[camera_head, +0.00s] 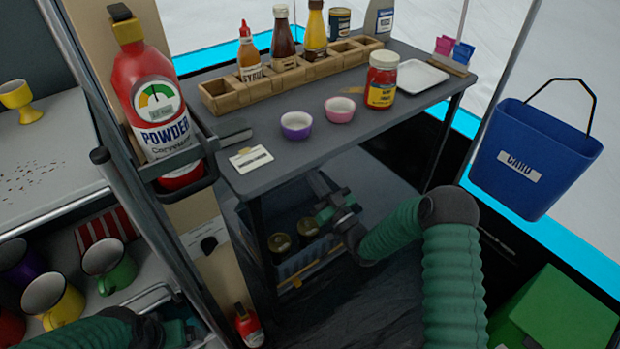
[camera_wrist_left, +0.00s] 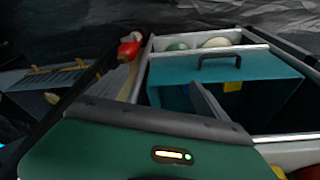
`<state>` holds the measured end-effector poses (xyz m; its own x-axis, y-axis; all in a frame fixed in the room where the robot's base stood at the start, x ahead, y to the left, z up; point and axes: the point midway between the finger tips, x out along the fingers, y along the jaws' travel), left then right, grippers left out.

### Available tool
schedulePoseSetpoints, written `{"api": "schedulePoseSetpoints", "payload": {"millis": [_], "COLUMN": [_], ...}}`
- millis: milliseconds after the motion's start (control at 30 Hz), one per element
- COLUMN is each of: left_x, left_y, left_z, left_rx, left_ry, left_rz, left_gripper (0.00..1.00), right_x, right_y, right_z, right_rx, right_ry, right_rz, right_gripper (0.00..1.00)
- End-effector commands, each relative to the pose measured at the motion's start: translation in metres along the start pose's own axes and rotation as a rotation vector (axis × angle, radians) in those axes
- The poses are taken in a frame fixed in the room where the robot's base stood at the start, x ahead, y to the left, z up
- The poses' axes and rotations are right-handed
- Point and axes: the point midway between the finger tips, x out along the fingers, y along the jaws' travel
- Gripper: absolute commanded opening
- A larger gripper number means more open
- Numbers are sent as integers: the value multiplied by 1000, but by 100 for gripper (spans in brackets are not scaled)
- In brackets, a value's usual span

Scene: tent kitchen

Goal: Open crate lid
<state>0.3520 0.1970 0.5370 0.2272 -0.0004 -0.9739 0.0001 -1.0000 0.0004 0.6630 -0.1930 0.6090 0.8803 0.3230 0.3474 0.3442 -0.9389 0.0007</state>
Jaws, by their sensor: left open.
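A grey-blue crate (camera_head: 318,258) stands on the lower level under the dark table, with dark round cans (camera_head: 280,243) showing in its open top. No lid on it can be made out. My right gripper (camera_head: 330,197) is at the crate's far right side, under the table edge; its jaws are too small and dark to read. My left gripper (camera_head: 182,332) is low at the left, beside the mug shelf and apart from the crate. In the left wrist view, its grey finger (camera_wrist_left: 208,102) lies before a teal box (camera_wrist_left: 222,68) with a black handle; it is open.
The table (camera_head: 300,160) holds a wooden bottle rack (camera_head: 230,98), two small bowls (camera_head: 297,125) and a red jar (camera_head: 382,80). A blue bucket (camera_head: 535,150) and green box (camera_head: 560,310) are at right.

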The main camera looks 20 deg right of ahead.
Motion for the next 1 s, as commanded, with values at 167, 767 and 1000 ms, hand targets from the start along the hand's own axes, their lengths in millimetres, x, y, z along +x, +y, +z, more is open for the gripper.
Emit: {"api": "schedulePoseSetpoints", "payload": {"millis": [167, 767, 1000], "left_x": [3, -31, -70], "left_y": [0, 0, 0], "left_z": [1, -7, -17], "left_rx": [0, 0, 0], "left_ry": [0, 0, 0], "left_rz": [0, 0, 0], "left_gripper": [87, 87, 87], "right_x": [8, 37, 84], "right_y": [0, 0, -1], "right_z": [-1, -18, -26], "right_rx": [0, -2, -2], "right_ry": [1, -88, -249], "right_rz": [0, -2, -3], "right_gripper": [0, 0, 0]}}
